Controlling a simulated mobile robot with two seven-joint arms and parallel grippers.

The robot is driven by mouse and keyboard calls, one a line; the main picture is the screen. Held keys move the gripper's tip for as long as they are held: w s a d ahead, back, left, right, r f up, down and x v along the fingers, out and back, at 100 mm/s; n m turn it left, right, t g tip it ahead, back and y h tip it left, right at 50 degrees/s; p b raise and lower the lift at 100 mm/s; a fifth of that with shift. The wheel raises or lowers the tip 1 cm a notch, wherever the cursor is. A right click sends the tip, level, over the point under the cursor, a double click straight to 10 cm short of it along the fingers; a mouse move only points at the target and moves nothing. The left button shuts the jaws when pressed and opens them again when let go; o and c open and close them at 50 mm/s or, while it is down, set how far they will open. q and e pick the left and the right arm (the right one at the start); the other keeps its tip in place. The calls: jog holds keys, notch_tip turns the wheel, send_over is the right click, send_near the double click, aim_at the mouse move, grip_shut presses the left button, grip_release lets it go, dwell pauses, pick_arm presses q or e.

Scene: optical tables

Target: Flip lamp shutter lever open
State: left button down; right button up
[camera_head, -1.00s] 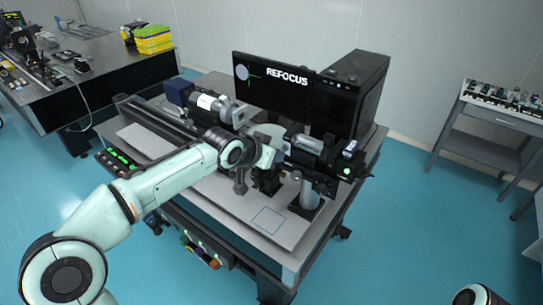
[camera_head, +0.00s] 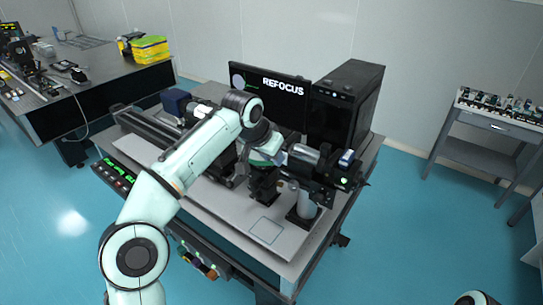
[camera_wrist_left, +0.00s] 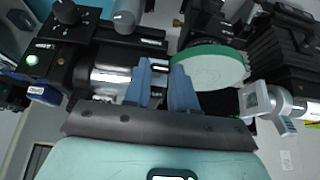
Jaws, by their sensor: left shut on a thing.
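The lamp (camera_head: 318,163) is a dark cylindrical housing with a small green light, on a post at the right of the microscope table. In the left wrist view the lamp (camera_wrist_left: 108,72) shows a silver barrel, a black knob and a green light at left. My left gripper (camera_head: 278,154) is at the lamp's inner end. In the wrist view its two blue-grey fingers (camera_wrist_left: 164,68) are close together beside the barrel. A small light-and-dark piece, apparently the shutter lever (camera_wrist_left: 160,67), shows between them. Most of it is hidden. My right gripper is out of view.
A green-rimmed disc (camera_wrist_left: 210,66) lies close right of the fingers. A monitor reading REFOCUS (camera_head: 270,92) and a black tower (camera_head: 345,105) stand behind. Another optical table and a shelf stand apart.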

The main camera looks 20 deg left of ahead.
pick_arm(q)
jog(key=c, duration=0.9)
grip_release()
jog(key=v, duration=1.3)
jog(key=shift+s+r, duration=0.15)
